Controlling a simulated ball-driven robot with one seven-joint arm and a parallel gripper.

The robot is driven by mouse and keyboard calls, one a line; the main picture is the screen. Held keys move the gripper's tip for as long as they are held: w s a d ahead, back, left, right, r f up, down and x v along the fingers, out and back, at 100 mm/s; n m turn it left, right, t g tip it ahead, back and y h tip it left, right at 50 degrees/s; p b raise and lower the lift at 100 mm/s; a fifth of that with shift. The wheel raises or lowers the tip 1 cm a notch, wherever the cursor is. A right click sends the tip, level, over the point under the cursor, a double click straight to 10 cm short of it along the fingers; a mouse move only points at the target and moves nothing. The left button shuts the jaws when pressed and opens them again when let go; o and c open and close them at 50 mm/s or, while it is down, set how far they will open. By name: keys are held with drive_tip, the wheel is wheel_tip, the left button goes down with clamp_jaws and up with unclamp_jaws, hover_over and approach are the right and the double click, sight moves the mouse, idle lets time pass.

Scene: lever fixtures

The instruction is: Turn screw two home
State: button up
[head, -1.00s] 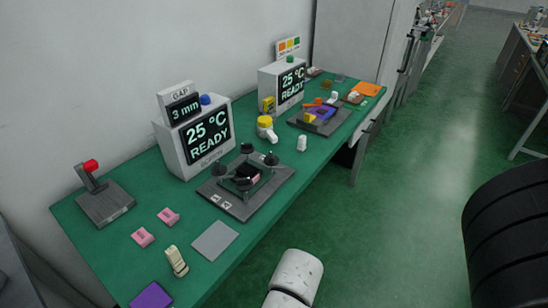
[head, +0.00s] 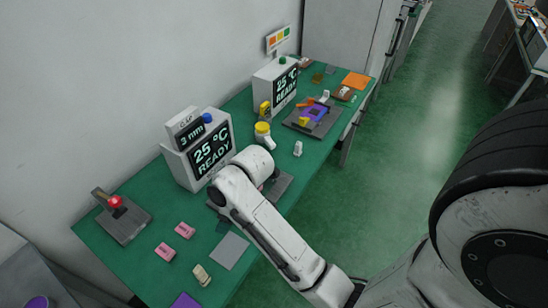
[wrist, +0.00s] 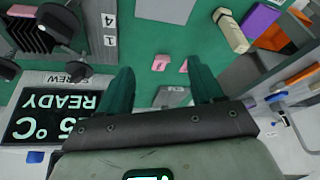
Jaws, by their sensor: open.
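The screw fixture, a grey plate (head: 280,188) in front of the near READY display, is mostly hidden by my arm in the head view. In the wrist view its black screw knobs show at upper left, one knob (wrist: 57,22) and another knob (wrist: 75,67) beside my gripper. Plates marked 4 (wrist: 108,20) and 1 (wrist: 109,40) are next to them. I cannot tell which knob is screw two. My gripper (wrist: 160,76) is open and empty, its two teal fingers apart. No knob lies between them.
The near display box (head: 208,150) reads 25 °C READY, with a gap box (head: 188,130) reading 3 mm. A red-knobbed lever (head: 115,201), pink blocks (head: 185,230), a grey pad (head: 229,250) and a cream block (head: 201,275) stand at left.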

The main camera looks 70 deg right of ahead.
drive_tip(key=s+d+r+n, duration=0.1)
drive_tip(key=s+d, duration=0.2)
drive_tip(key=d, duration=0.6)
drive_tip(key=s+d+r+n+y, duration=0.1)
drive_tip(key=s+d+r+n, duration=0.15)
drive_tip(key=d, duration=0.65)
drive_tip(key=s+d+r+n, duration=0.1)
drive_tip(key=s+d, duration=0.2)
drive_tip(key=d, duration=0.6)
drive_tip(key=shift+m, duration=0.25)
drive_tip(key=x, duration=1.1)
drive_tip(key=shift+s+a, duration=0.15)
drive_tip(key=c, duration=1.1)
